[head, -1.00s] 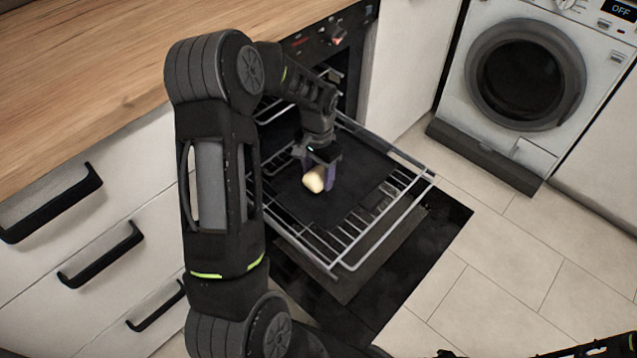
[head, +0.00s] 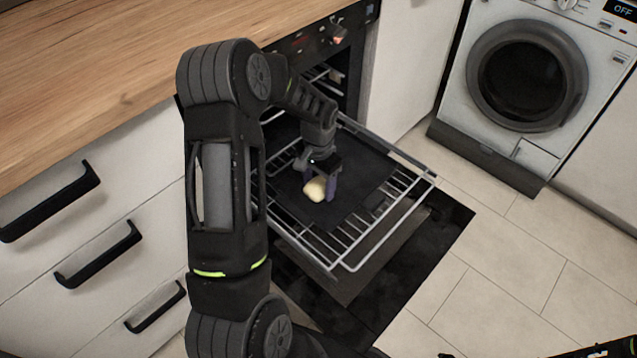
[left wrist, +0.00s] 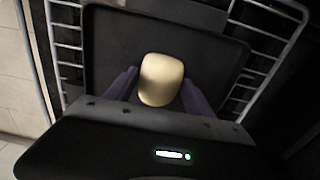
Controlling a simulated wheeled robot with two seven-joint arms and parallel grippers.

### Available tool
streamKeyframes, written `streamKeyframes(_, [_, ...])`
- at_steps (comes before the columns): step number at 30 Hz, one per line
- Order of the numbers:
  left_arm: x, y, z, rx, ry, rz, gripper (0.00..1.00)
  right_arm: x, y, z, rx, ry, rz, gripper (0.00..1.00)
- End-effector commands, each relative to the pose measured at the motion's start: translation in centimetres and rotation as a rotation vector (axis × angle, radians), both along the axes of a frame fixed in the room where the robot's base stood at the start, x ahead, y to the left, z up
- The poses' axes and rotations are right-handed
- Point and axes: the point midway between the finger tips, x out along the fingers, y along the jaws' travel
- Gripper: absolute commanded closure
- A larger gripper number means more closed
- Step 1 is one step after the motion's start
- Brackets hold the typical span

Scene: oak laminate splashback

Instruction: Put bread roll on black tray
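The bread roll (head: 315,189) is pale yellow and sits between the two purple fingers of my left gripper (head: 321,186). In the left wrist view the roll (left wrist: 161,80) fills the space between the fingertips of the left gripper (left wrist: 160,88), with a finger against each side. The black tray (head: 355,168) lies flat on the pulled-out oven rack and is directly under the roll. The roll is very low over the tray; whether it touches the tray is hard to tell. My right gripper is not clearly seen; only dark parts of my right arm show at the bottom right.
The wire oven rack (head: 407,205) sticks out around the tray, above the open oven door (head: 400,262). A wooden worktop (head: 100,75) and white drawers with black handles (head: 100,255) are at left. A washing machine (head: 525,80) stands at right. The tray's far part is clear.

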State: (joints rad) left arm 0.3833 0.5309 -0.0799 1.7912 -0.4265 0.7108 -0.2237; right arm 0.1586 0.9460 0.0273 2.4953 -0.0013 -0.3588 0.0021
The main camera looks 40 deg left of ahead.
Motion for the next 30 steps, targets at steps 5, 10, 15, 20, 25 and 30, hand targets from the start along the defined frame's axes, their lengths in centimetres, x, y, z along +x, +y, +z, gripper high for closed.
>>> streamKeyframes(5, [0.0,0.0,0.0,0.0,0.0,0.0,0.23,0.0,0.0,0.0,0.0,0.0,0.0,0.64])
streamKeyframes(10, [0.0,0.0,0.0,0.0,0.0,0.0,0.23,0.0,0.0,0.0,0.0,0.0,0.0,0.64])
streamKeyframes(15, [0.0,0.0,0.5,0.0,-0.001,0.0,0.23,0.0,0.0,0.4,0.0,0.0,0.0,0.64])
streamKeyframes(20, [0.1,0.0,2.2,0.001,-0.002,0.0,0.23,0.0,0.0,0.8,0.0,0.0,0.001,0.64])
streamKeyframes(25, [0.1,0.1,5.5,0.003,-0.005,0.0,0.23,0.0,0.0,1.6,0.0,0.0,0.001,0.64])
streamKeyframes(30, [0.1,0.0,9.1,0.001,-0.004,0.0,0.23,0.0,0.0,2.3,0.0,-0.001,0.002,0.64])
